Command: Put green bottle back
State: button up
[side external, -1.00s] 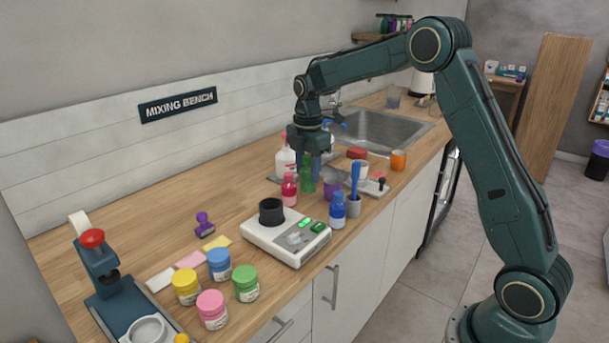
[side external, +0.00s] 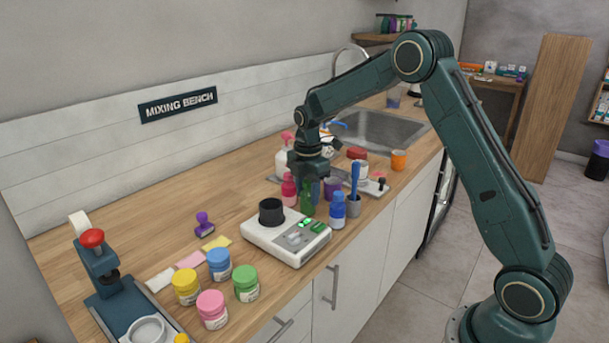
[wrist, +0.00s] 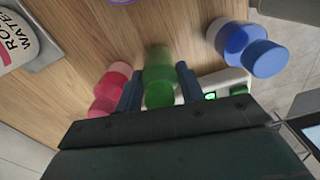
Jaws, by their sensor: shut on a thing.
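The green bottle (side external: 307,199) stands between my gripper's fingers, just behind the white scale. My gripper (side external: 307,188) is shut on it from above. In the wrist view the green bottle (wrist: 159,77) sits between the two blue fingers (wrist: 159,88). Its lower part is partly hidden in the side view by the scale and nearby bottles. I cannot tell whether its base touches the counter.
A pink-red bottle (side external: 289,190) is close on the left of the gripper, and a blue bottle (side external: 338,210) on the right. The white scale (side external: 287,236) is in front. A purple cup (side external: 332,187) and grey cup with a blue pestle (side external: 354,205) stand to the right.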

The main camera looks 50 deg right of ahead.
jog(key=shift+f, duration=0.1)
jog(key=o, duration=1.1)
notch_tip(320, 180, up, 12)
jog(key=shift+f, duration=0.1)
jog(key=shift+r, duration=0.25)
dwell(0.5)
